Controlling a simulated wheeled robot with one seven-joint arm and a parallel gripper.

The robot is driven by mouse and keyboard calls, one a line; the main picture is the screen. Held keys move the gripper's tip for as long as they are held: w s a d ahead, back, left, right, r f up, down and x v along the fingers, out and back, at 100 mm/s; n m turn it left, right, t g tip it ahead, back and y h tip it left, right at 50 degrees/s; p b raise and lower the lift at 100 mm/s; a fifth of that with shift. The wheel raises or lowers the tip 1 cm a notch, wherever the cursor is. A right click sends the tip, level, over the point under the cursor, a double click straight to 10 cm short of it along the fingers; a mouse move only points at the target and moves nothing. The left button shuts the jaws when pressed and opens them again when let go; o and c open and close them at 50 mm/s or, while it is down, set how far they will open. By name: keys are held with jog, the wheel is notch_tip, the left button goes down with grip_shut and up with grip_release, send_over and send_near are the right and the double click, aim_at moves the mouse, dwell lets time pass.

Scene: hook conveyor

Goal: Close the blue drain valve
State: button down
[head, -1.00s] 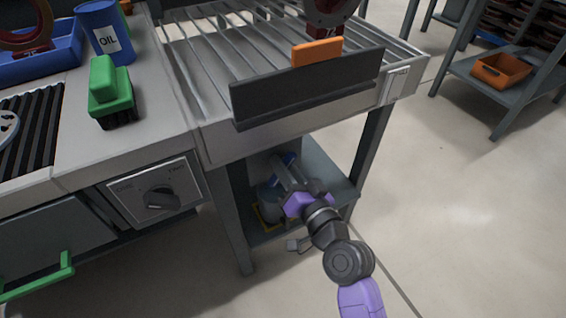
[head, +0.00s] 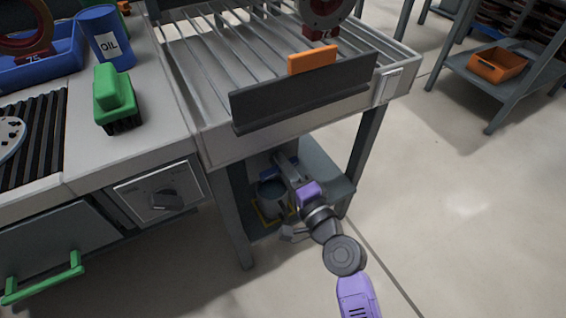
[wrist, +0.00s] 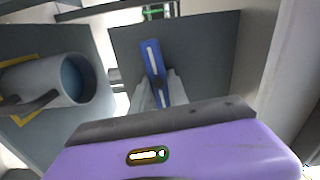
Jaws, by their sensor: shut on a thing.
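The blue drain valve handle (wrist: 151,62) is a flat blue lever with a pale slot, tilted slightly in the wrist view against a grey panel. My gripper (wrist: 158,88) is shut on it, with one grey finger on each side of its lower part. In the head view part of the blue valve handle (head: 267,176) shows under the roller table, roughly sideways. My gripper (head: 283,164) reaches in there, and its fingertips are partly hidden by the wrist and the table's shade.
A grey bucket (head: 270,191) with a blue inside stands on the lower shelf within a yellow marking; it also shows in the wrist view (wrist: 45,80). Table legs (head: 236,215) flank the opening. The roller table edge (head: 300,128) is above.

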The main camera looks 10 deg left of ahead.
jog(key=shift+f+m, duration=0.15)
jog(key=shift+m, duration=0.45)
jog(key=c, duration=1.3)
grip_release()
jog(key=shift+s, duration=0.1)
jog(key=v, duration=0.7)
jog(key=shift+s+d, duration=0.25)
